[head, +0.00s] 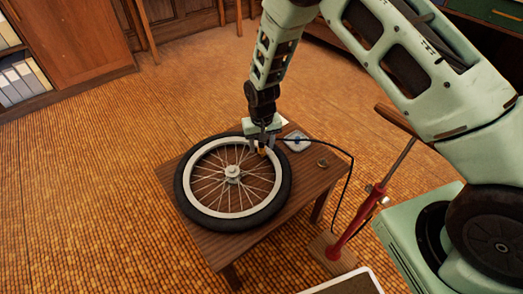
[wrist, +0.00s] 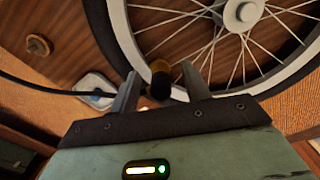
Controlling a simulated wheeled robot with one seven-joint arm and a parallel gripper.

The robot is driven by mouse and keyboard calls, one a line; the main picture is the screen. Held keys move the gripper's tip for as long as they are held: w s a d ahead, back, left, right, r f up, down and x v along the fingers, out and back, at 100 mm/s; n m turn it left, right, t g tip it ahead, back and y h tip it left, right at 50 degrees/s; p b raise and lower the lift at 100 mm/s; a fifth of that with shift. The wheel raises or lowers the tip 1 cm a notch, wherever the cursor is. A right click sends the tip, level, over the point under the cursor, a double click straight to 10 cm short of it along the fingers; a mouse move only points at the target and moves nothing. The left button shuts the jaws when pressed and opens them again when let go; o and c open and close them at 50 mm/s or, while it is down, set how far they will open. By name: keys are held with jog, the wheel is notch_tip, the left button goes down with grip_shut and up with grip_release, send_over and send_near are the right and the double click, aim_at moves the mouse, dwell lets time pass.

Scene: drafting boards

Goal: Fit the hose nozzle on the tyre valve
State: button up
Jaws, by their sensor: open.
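The bicycle wheel with its black tyre (head: 185,200) lies flat on a small wooden table; its pale rim (wrist: 122,30) and spokes fill the upper right of the wrist view. My gripper (head: 264,148) is over the wheel's far right edge. In the wrist view its two fingers (wrist: 160,82) are apart, one on each side of the brass and black hose nozzle (wrist: 160,78), which stands at the rim. The black hose (wrist: 45,90) comes in from the left behind one finger. The valve is hidden, so I cannot tell whether the nozzle sits on it.
A pale dish (head: 297,141) and a small brass ring-like piece (head: 323,162) lie on the table (head: 305,178) right of the wheel. A red floor pump (head: 357,222) stands to the right, with the hose looping to it. A tray (head: 347,283) is at the bottom edge.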

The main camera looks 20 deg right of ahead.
notch_tip(320, 180, up, 17)
jog(key=p, duration=0.2)
jog(key=s+a+r+n+y, duration=0.1)
jog(key=s+a+r+n, duration=0.4)
jog(key=s+r, duration=0.7)
jog(key=s+r+n, duration=0.2)
jog(key=s+n, duration=0.1)
jog(key=s, duration=1.6)
notch_tip(320, 180, up, 16)
jog(key=p, duration=1.6)
jog(key=shift+s+d, duration=0.25)
jog(key=shift+d+f, duration=0.1)
